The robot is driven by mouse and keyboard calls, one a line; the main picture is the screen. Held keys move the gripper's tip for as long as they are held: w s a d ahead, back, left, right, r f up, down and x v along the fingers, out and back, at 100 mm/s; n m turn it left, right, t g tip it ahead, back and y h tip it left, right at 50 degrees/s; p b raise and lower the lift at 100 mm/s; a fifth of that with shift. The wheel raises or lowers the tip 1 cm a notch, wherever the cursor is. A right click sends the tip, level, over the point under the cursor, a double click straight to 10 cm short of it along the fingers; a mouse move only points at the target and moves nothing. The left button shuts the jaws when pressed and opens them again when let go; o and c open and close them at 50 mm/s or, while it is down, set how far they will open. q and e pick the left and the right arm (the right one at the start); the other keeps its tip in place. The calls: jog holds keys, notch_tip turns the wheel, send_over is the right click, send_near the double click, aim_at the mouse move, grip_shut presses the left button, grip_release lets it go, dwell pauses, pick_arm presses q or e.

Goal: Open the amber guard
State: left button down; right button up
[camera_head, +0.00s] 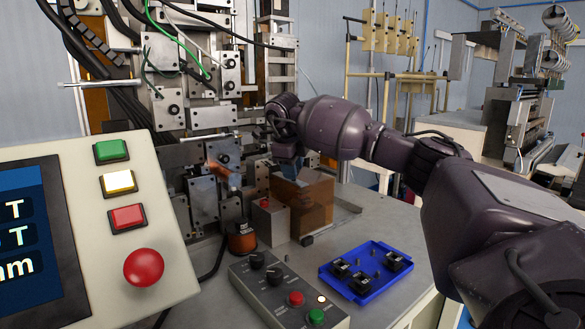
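The amber guard (314,205) is a see-through brown box on the grey worktable, in the middle of the head view, in front of the coil winder (170,80). My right arm comes in from the right. What is inside the guard is hard to make out. My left gripper is not in view.
A control box (285,293) with knobs and buttons and a blue tray (335,281) with black parts stand in front of the guard. A large panel (150,235) with buttons and a screen fills the left foreground. Tabletop right of the guard is mostly clear.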

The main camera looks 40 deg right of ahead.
grip_shut()
jog(key=s+d, duration=0.1)
jog(key=d, duration=1.1)
jog(key=shift+s+b, duration=0.15)
jog(key=shift+b, duration=0.3)
jog(key=shift+d, duration=0.1)
jog(key=o, duration=0.7)
grip_release()
jog(key=shift+c, duration=0.2)
jog(key=shift+r, duration=0.1)
jog(key=p+v, duration=0.1)
jog(key=v, duration=0.9)
jog(key=shift+r, duration=0.35)
